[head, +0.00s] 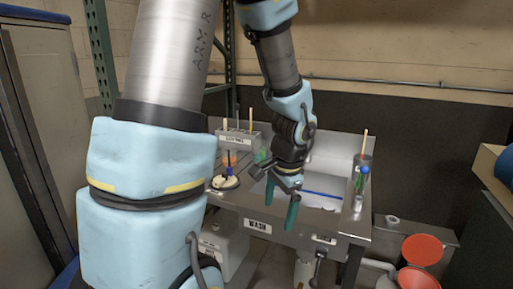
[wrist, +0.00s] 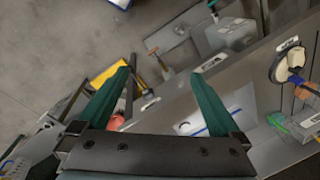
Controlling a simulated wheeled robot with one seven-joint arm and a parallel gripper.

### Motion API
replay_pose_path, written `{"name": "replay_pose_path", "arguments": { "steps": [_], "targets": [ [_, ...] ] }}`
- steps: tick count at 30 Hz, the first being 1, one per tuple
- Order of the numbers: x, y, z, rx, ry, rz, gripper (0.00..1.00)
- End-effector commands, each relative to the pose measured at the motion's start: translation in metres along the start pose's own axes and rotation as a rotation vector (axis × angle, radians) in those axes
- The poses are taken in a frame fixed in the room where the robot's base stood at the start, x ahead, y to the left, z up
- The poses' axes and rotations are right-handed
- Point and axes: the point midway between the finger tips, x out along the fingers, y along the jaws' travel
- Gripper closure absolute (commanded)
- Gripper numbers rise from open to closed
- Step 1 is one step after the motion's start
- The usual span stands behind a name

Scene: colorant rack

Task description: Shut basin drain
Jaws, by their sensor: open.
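The steel wash basin (head: 318,187) is set in the bench in the head view, with a blue strip across it. A label that seems to read DRAIN (head: 323,239) is on its front edge. Below it hangs a dark lever-like part (head: 318,266) beside a pale pipe (head: 303,272); its setting is too small to tell. My gripper (head: 280,210) has green fingers and is open and empty, over the basin's front edge. In the wrist view my gripper (wrist: 161,72) shows its fingers wide apart. The basin (wrist: 190,125) is partly hidden behind the right finger there.
A WASH label (head: 257,226) is on the bench front at left. A pale container (head: 225,250) stands beneath. Brushes in a holder (head: 238,138) and a cup with sticks (head: 362,168) stand on the bench. Red funnels (head: 422,250) are at right.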

Motion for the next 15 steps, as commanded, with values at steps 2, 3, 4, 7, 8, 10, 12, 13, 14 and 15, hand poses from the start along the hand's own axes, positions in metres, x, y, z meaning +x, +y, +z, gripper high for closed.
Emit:
{"name": "replay_pose_path", "arguments": {
  "steps": [2,3,4,7,8,10,12,13,14,15],
  "targets": [
    [0.0,-0.02,0.042,-0.292,0.01,0.025,0.0],
    [0.0,-0.025,0.06,-0.424,0.016,0.038,0.0],
    [-0.001,-0.029,0.071,-0.514,0.021,0.046,0.0],
    [-0.003,-0.035,0.102,-0.765,0.038,0.068,0.0],
    [-0.003,-0.036,0.108,-0.821,0.042,0.073,0.0],
    [-0.004,-0.037,0.12,-0.921,0.05,0.082,0.0],
    [-0.005,-0.038,0.126,-0.978,0.054,0.087,0.0],
    [-0.005,-0.038,0.127,-0.991,0.055,0.089,0.0],
    [-0.005,-0.038,0.128,-0.999,0.056,0.09,0.0],
    [-0.005,-0.038,0.128,-1.003,0.056,0.09,0.0]
  ]
}}
